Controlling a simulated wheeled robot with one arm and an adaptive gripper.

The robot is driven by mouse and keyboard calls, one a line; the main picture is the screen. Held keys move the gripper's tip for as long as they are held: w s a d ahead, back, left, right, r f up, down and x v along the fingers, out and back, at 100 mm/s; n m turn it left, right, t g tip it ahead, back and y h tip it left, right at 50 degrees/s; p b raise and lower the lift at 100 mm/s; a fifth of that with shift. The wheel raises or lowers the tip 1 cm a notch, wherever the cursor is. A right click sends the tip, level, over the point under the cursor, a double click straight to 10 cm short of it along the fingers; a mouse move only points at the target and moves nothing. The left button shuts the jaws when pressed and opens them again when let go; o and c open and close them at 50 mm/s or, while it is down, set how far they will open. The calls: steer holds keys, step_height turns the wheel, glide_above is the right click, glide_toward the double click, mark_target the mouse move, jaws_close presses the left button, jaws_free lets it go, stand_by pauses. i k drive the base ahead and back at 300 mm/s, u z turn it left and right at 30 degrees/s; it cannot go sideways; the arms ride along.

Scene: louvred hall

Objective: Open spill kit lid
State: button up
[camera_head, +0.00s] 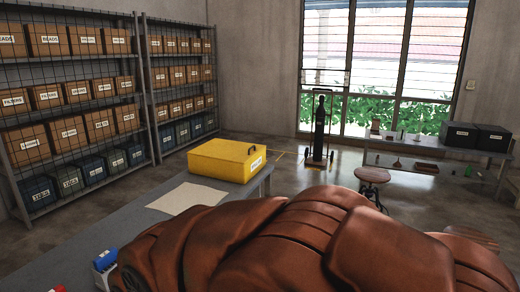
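The spill kit (222,162) is a yellow box with a white label on its right-hand side. It stands at the far end of a grey bench (146,219). Its flat yellow lid (224,149) looks shut. A small dark handle or latch (251,150) shows at the lid's right edge. My gripper is not in view. A large brown, leather-like padded form fills the lower foreground and hides the near right part of the bench.
A pale sheet (188,198) lies on the bench before the kit. A blue-and-white item (105,262) stands at the near left. Shelves of boxes (70,96) line the left wall. A gas cylinder on a trolley (319,125), a round stool (372,176) and a side bench (420,151) stand farther back.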

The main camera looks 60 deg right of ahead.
mark_target(222, 150)
steer(key=z, duration=2.2)
steer(key=i, duration=1.65)
steer(key=u, duration=0.85)
steer(key=i, duration=0.6)
steer(key=u, duration=0.65)
